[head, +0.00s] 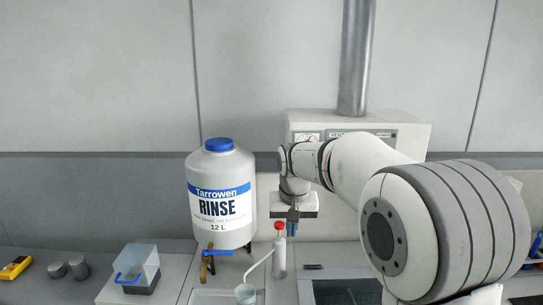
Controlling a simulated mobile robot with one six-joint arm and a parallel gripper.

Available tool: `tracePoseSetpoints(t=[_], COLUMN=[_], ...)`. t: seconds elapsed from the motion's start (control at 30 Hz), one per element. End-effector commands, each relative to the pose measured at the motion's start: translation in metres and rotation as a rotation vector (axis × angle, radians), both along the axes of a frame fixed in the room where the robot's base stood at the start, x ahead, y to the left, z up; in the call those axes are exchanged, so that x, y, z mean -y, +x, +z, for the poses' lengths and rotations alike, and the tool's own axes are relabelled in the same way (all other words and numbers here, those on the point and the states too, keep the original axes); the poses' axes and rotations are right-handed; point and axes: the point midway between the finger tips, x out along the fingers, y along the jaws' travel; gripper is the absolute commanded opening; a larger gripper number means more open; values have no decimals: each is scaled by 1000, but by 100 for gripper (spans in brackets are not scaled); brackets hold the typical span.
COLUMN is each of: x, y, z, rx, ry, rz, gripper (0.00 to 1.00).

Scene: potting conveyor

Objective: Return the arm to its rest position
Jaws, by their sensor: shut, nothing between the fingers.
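My arm reaches from the lower right across the counter, and its wrist hangs down near the middle of the head view. My gripper (292,230) points downward at the wrist's end. It is small in the picture; it is shut and holds nothing.
A large white rinse jug (220,190) with a blue cap stands left of the gripper. A clear box (140,265), grey cylinders (78,268) and a yellow meter (15,267) lie left. A white machine (410,130) with a metal duct (356,60) is behind.

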Motion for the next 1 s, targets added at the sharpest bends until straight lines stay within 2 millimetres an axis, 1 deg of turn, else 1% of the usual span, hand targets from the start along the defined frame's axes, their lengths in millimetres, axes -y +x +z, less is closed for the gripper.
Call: tracePoseSetpoints(t=[0.03, 0.17, 0.27, 0.37, 0.4, 0.47, 0.5, 0.57, 0.6, 0.7, 0.73, 0.8, 0.9, 1.0], x=[5, 18, 29, 44, 51, 60, 66, 74, 79, 88, 90, 93, 97, 99], y=[-9, -32, -56, -89, -105, -131, -147, -173, -189, -225, -235, -253, -271, -280], z=[4, 10, 14, 17, 17, 15, 13, 8, 4, -8, -12, -20, -30, -35], rx=[5, 12, 20, 31, 36, 44, 50, 57, 62, 74, 77, 82, 88, 91], ry=[1, 2, 2, 2, 2, 2, 2, 1, 1, -1, -2, -4, -5, -7], rz=[-1, 0, 1, 0, 1, 0, 1, 0, 2, 2, 3, 2, 5, 7], gripper=[0, 0, 0, 0, 0, 0, 0, 0, 0, 0, 0, 0, 0, 0])
